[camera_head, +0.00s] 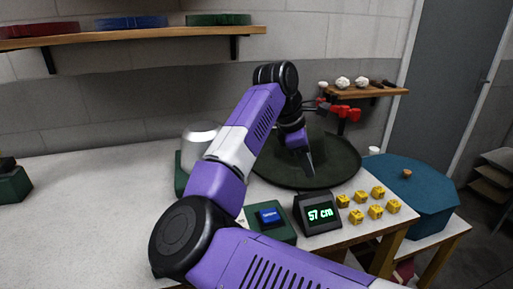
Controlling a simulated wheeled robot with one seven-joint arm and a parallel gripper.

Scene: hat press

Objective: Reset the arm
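My purple and white arm reaches forward from the bottom of the head view over the white table. My gripper (310,172) points down over a dark green round disc (338,170), which looks like a hat brim or tray. Only a thin grey finger shape shows, so its opening cannot be told. Whether it touches the disc is also unclear. I see nothing held in it. My arm hides part of the disc's left side and the press behind it.
A silver dome (203,131) stands on a green base. A blue lidded box (412,185) stands far right. The table's left is mostly clear.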

